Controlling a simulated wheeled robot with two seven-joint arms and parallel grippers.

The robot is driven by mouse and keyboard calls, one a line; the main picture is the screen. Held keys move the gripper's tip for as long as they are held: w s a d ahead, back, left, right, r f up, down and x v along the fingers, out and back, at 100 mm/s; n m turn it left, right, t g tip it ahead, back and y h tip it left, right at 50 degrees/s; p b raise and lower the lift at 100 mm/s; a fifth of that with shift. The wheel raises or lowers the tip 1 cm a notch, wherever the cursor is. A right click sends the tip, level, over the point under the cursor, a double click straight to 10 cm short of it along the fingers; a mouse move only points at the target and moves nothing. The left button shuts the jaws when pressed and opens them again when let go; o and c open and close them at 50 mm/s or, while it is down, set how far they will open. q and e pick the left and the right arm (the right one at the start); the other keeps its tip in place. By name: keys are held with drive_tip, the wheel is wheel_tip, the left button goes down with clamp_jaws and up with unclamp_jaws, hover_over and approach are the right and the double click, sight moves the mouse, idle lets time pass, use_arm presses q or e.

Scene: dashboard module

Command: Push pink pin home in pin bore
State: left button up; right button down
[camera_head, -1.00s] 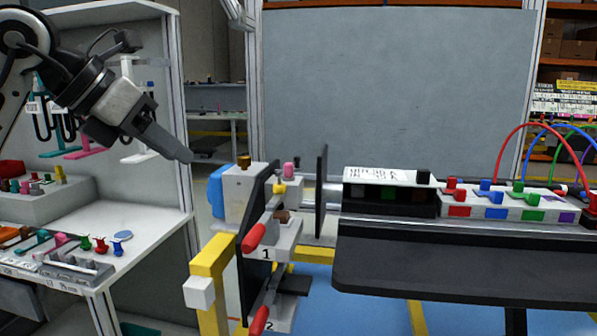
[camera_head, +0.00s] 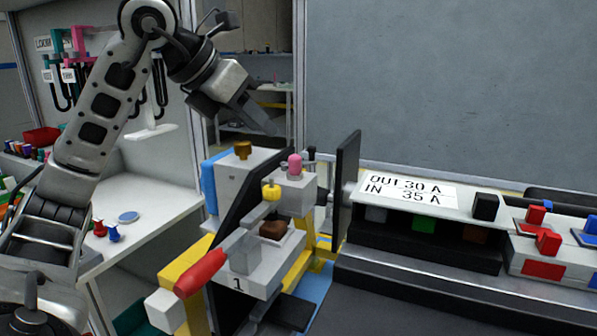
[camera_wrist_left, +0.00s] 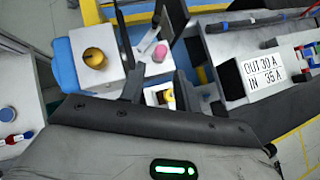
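The pink pin (camera_head: 294,164) stands upright on the top of a small pale block (camera_head: 297,188), with its rounded head showing above it. The bore is hidden, so I cannot see how deep the pin sits. In the left wrist view the pink pin (camera_wrist_left: 160,53) is beyond my fingers, with nothing gripping it. My left gripper (camera_head: 267,124) is above and left of the pin in the head view, pointing down and to the right, apart from it. In the left wrist view its two fingers (camera_wrist_left: 158,77) look spread with a gap between them. My right gripper is not in view.
Close to the pin stand a yellow knob (camera_head: 271,191), a tall black plate (camera_head: 347,185) and a white block with a brown-gold knob (camera_head: 242,150). A red-handled lever (camera_head: 200,273) juts out in front. A labelled module (camera_head: 412,188) lies to the right.

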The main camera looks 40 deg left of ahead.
sight(290, 158)
use_arm(q)
drive_tip(key=x, duration=0.4)
drive_tip(key=shift+w+f, duration=0.25)
drive_tip(key=shift+s+d+f+x, duration=0.1)
drive_tip(key=shift+x, duration=0.8)
drive_tip(key=shift+s+d+f+x, duration=0.1)
drive_tip(key=shift+x, duration=0.8)
drive_tip(key=shift+s+f+x, duration=0.1)
drive_tip(key=shift+x, duration=0.75)
clamp_jaws()
